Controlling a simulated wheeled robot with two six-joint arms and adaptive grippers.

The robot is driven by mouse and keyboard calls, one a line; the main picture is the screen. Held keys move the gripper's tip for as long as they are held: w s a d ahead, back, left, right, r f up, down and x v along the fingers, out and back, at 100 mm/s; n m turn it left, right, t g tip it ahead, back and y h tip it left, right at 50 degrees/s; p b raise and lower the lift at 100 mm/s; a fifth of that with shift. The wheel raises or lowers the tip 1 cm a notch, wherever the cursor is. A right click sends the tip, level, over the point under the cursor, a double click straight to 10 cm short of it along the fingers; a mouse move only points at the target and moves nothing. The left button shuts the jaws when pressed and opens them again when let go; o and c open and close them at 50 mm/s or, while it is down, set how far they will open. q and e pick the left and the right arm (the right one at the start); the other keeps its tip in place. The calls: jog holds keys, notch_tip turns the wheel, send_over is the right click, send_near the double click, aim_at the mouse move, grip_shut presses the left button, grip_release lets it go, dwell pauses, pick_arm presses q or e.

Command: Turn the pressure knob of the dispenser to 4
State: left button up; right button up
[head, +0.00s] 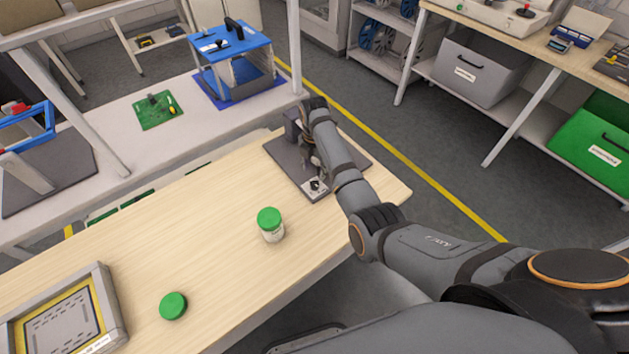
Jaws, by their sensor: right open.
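The dispenser (292,124) stands on a dark grey base plate (288,167) at the far right end of the wooden table. At its front is a small white panel with a dark pressure knob (315,185); the number it points to is too small to read. My right arm reaches over the dispenser and hides much of it. My right gripper (313,171) points down just above and behind the knob. It is open, and I cannot tell whether its fingers touch the knob. My left gripper is not in view.
A jar with a green lid (270,224) stands on the table in front of the dispenser. A loose green lid (173,305) and a framed stencil (62,314) lie nearer left. A bench behind holds a blue rack (236,45) and a green circuit board (158,110). The table's middle-left is clear.

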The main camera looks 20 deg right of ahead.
aim_at(315, 184)
notch_tip(315, 184, down, 7)
jog(key=shift+f, duration=0.1)
grip_shut()
dwell(0.4)
